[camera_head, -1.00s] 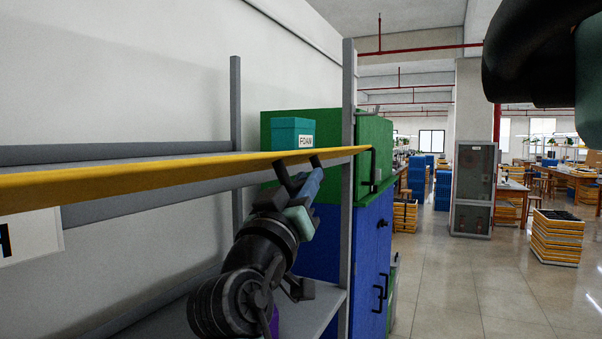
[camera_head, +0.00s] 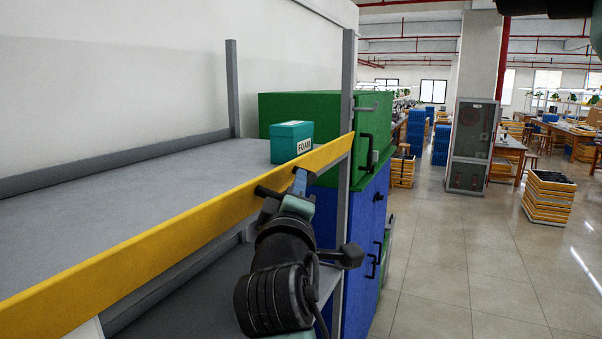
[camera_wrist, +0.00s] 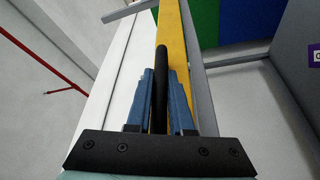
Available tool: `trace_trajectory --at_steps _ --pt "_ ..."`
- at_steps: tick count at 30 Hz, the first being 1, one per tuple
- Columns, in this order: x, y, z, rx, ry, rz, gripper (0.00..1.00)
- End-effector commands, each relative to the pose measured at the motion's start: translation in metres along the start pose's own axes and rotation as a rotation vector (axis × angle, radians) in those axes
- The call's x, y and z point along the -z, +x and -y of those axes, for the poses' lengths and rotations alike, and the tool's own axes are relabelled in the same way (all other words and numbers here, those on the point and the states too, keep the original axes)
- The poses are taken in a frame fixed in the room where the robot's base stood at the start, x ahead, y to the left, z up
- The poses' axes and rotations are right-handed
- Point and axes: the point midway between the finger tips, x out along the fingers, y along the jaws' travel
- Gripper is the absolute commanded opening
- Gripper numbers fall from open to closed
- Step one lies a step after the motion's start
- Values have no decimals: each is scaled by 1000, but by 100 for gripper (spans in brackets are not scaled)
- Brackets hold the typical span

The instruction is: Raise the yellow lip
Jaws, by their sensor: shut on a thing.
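The yellow lip (camera_head: 150,243) runs along the front edge of the upper grey shelf in the head view, its broad face showing. It also shows in the wrist view (camera_wrist: 173,28) as a yellow strip beyond the fingers. My gripper (camera_head: 301,181) is at the lip's right part, below its top edge. In the wrist view my gripper's blue fingers (camera_wrist: 161,92) stand on both sides of a black bar (camera_wrist: 161,70) in front of the lip, and are shut on it. The bar's attachment to the lip is partly hidden.
A teal box marked FOAM (camera_head: 290,143) stands at the shelf's right end, behind the lip. The rest of the upper shelf (camera_head: 130,195) is bare. A grey post (camera_head: 346,100) and green (camera_head: 372,135) and blue (camera_head: 366,215) cabinets stand to the right. Open floor lies beyond.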

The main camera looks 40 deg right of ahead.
Motion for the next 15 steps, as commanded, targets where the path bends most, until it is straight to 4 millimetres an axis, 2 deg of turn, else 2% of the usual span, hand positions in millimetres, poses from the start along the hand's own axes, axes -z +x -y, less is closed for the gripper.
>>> trace_trajectory --at_steps 1,15 --pt "3 1 -8 3 -28 -1 0" --pt "11 4 -8 69 -186 -1 0"
